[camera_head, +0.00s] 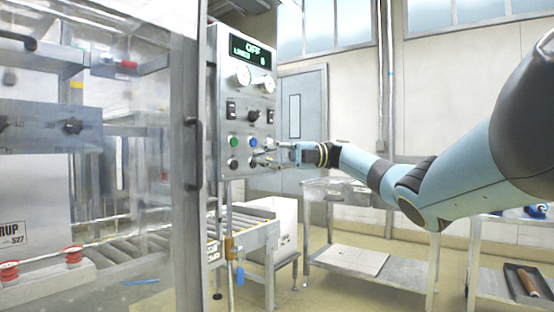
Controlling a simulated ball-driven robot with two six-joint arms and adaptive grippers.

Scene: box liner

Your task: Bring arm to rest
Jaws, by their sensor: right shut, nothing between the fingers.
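My right arm comes in from the right edge and reaches across to the control panel (243,98). My right gripper (262,156) is shut and empty, close to the lower buttons of the panel. I cannot tell whether its fingertips touch the panel. The panel's display (252,50) is lit green and reads OFF, with a second line below it. A green button (234,142) and a blue button (254,142) show just above the fingertips. My left gripper is not in view.
A clear-walled machine with a door handle (193,152) fills the left side. A roller conveyor (240,222) runs below the panel, with a white box (284,222) by it. A metal cart (370,268) stands below my arm. A shelf with a dark tray (528,284) is at right.

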